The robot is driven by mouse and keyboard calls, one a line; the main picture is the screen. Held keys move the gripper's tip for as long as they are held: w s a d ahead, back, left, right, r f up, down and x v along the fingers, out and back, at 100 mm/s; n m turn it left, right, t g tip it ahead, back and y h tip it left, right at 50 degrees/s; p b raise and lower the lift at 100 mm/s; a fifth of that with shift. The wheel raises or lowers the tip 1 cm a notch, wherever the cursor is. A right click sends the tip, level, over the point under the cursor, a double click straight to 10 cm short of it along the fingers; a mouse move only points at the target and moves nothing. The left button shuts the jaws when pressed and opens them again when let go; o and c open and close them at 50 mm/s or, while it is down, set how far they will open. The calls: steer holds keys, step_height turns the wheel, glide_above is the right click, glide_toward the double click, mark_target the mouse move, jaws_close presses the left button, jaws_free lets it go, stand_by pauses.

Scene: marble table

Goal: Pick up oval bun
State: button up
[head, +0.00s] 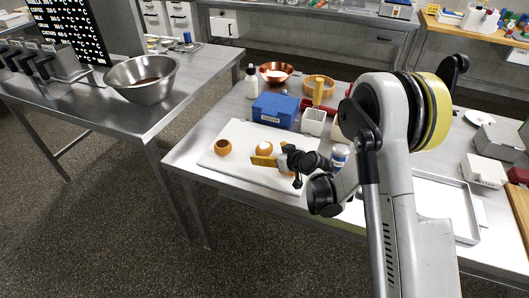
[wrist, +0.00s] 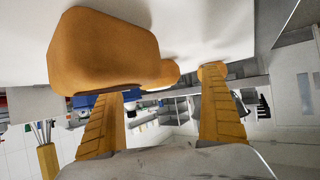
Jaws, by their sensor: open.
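A large brown bun (wrist: 103,52), elongated with rounded ends, fills the upper left of the wrist view and hides the tip of one finger; I take it for the oval bun. My gripper (head: 275,166) is low over the white board (head: 222,170) in the head view. Its yellow fingers are apart with nothing held between them, as the wrist view also shows (wrist: 162,88). In the head view the oval bun cannot be told apart from the fingers. Whether a finger touches it is unclear.
A round brown item (head: 222,148) and a paler round one (head: 264,149) sit on the board. Behind are a blue box (head: 274,111), a white container (head: 314,122) and a copper bowl (head: 276,73). A can (head: 339,157) stands right of the gripper. The board's front left is clear.

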mark_target(268, 149)
steer(key=x, duration=0.1)
steer(key=b+x, duration=0.1)
steer(key=x, duration=0.1)
steer(key=b+x, duration=0.1)
steer(key=shift+w+r, duration=0.15)
steer(key=shift+w, duration=0.35)
steer(key=c, duration=1.3)
steer(key=shift+r, duration=0.15)
